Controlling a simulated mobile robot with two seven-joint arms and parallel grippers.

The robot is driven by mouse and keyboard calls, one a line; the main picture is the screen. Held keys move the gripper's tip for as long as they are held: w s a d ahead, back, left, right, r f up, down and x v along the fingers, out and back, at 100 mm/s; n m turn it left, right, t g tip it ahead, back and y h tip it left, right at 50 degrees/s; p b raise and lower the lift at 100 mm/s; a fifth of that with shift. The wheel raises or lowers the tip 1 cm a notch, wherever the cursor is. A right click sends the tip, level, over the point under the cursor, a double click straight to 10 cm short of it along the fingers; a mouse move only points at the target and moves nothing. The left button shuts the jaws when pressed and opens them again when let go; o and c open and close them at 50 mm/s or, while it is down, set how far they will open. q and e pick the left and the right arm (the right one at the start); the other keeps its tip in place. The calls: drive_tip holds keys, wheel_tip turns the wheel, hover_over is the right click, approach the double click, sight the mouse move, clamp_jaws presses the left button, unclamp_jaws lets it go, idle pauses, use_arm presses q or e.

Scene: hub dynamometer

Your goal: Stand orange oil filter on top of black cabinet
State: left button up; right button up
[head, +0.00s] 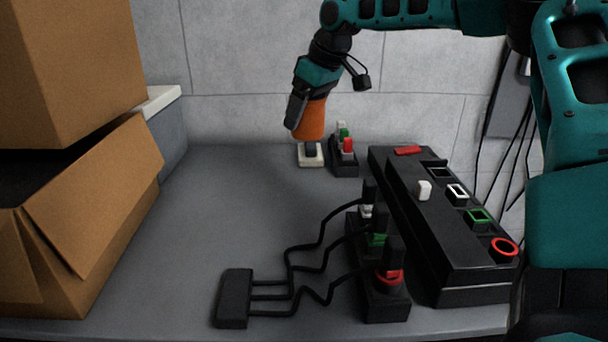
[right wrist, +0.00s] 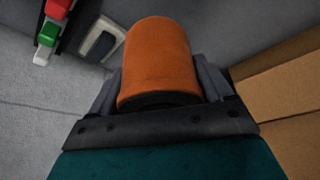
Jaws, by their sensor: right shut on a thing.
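The orange oil filter (head: 312,119) is held in my right gripper (head: 302,112), above the far part of the grey table. It looks roughly upright in the head view. In the right wrist view the orange filter (right wrist: 158,60) sits between the two grey fingers of my right gripper (right wrist: 160,92), which are closed on its sides. Its lower end appears just above a small white block with a dark top (head: 311,154); I cannot tell whether they touch. No black cabinet can be made out with certainty. My left gripper is out of view.
A long black box with coloured sockets (head: 465,258) stands at the right. Black plugs with cables run to a small black block (head: 234,298) in front. An open cardboard box (head: 100,215) fills the left. The table's middle left (head: 215,215) is clear.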

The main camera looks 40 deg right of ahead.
wheel_tip(320, 180, down, 8)
drive_tip(key=shift+f+b, duration=0.1)
drive_tip(key=shift+b, duration=0.45)
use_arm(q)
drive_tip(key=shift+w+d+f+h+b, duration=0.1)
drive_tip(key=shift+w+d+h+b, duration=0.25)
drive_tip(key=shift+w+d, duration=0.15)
use_arm(e)
drive_tip(key=shift+f, duration=2.15)
drive_tip(key=shift+f, duration=0.2)
drive_tip(key=o, duration=0.9)
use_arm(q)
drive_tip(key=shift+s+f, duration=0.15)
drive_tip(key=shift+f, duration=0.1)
use_arm(e)
drive_tip(key=shift+o, duration=1.3)
